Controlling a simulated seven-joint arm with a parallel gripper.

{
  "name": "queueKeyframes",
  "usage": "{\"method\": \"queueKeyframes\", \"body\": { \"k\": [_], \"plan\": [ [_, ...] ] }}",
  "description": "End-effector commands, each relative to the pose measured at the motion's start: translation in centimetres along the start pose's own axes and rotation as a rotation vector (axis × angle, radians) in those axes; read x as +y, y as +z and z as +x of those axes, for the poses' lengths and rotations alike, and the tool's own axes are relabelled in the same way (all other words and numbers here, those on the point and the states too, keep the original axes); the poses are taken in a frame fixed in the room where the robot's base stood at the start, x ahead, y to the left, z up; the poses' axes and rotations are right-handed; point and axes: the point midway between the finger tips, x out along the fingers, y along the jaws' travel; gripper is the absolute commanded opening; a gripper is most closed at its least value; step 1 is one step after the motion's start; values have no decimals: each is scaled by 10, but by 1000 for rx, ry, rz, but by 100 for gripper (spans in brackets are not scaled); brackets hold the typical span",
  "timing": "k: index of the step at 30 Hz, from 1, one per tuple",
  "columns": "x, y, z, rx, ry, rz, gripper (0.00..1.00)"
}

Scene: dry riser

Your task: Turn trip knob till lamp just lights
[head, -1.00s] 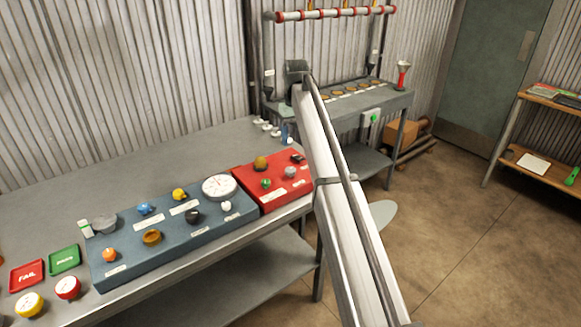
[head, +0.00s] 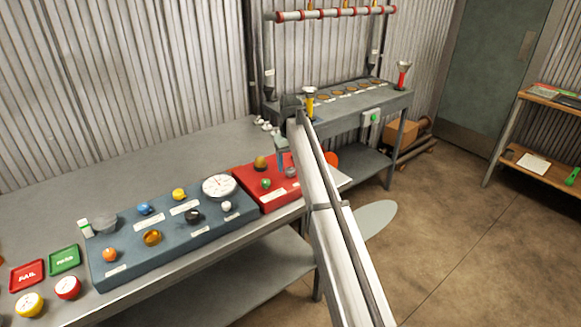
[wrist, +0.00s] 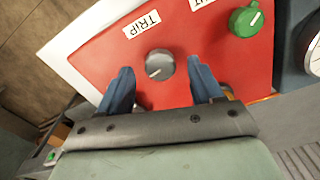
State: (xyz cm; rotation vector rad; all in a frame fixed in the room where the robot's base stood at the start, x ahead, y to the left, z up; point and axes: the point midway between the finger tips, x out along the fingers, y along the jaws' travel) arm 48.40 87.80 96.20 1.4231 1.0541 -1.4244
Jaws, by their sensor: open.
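The trip knob (wrist: 160,64) is grey with a white pointer line and sits on the red panel (wrist: 110,62) beside the TRIP label (wrist: 141,25). In the head view the knob (head: 291,172) shows near the panel's right side. My gripper (wrist: 160,72) is open, with one blue finger on each side of the knob in the wrist view. I see no contact, and cannot tell how far above the knob the tips are. An amber dome (head: 260,162), seemingly the lamp, shows no clear glow.
A green knob (wrist: 245,20) is near the trip knob on the panel. The blue-grey panel (head: 125,262) with several knobs and a white dial (head: 220,187) stands to the left. My arm hides the red panel's right end in the head view.

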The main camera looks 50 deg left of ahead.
Motion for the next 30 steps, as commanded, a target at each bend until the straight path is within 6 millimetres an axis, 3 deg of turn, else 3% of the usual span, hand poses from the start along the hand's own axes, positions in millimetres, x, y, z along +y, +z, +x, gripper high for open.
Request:
{"method": "queueKeyframes", "body": {
  "k": [6, 16, 30],
  "plan": [
    [0, 0, 15, 1, 0, 0, 66],
    [0, 0, 17, 1, 0, 0, 66],
    [0, 0, 17, 1, 0, 0, 22]
  ]
}}
